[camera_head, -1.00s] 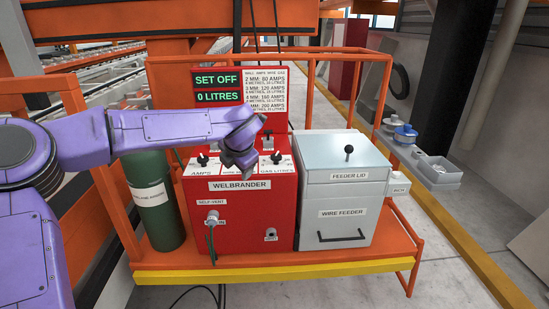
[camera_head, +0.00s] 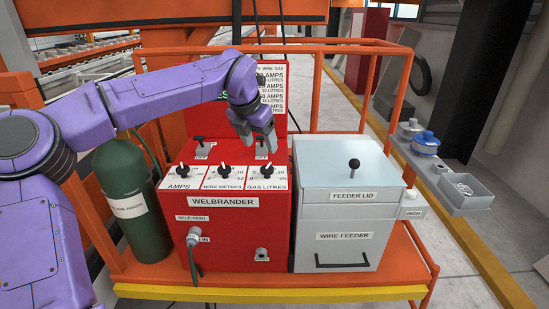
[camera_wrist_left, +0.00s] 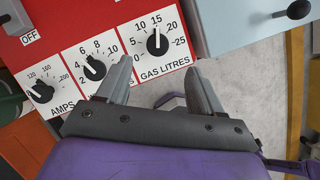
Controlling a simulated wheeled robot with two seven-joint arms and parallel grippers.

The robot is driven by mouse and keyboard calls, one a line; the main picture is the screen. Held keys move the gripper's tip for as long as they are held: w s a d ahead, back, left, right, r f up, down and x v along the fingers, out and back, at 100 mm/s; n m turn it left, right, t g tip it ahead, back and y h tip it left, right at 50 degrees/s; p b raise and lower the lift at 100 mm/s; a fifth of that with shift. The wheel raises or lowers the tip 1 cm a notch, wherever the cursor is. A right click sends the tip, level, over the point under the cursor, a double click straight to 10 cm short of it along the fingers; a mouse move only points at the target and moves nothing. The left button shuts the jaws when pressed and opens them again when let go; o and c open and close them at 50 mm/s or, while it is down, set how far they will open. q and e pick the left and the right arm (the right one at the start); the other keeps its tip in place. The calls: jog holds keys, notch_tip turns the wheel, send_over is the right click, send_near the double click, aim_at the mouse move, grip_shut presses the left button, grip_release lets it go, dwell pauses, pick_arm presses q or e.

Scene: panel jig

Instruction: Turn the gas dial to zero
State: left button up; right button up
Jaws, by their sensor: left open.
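The gas litres dial (camera_head: 266,171) is a black knob on a white scale, rightmost of three on the red Welbrander machine (camera_head: 232,222). In the left wrist view the gas dial (camera_wrist_left: 157,42) has its white pointer line toward about 15. My left gripper (camera_head: 257,146) is open and empty, above and behind the dial in the head view. In the left wrist view its fingers (camera_wrist_left: 158,72) are spread, with the dial beyond the tips and no contact visible. My left arm hides most of the green display. My right gripper is out of view.
The wire metres dial (camera_head: 223,171) and amps dial (camera_head: 183,170) sit left of the gas dial. A toggle switch (camera_head: 199,145) stands behind them. The grey wire feeder (camera_head: 343,225) is to the right, a green gas cylinder (camera_head: 130,200) to the left.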

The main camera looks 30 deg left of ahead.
aim_at(267, 168)
pick_arm(q)
jog(key=x, duration=0.6)
jog(key=p+x, duration=0.1)
jog(key=x, duration=0.2)
jog(key=shift+s+a+f, duration=0.15)
jog(key=shift+a+f, duration=0.05)
jog(key=shift+f, duration=0.25)
jog(key=shift+s, duration=0.1)
jog(key=c, duration=1)
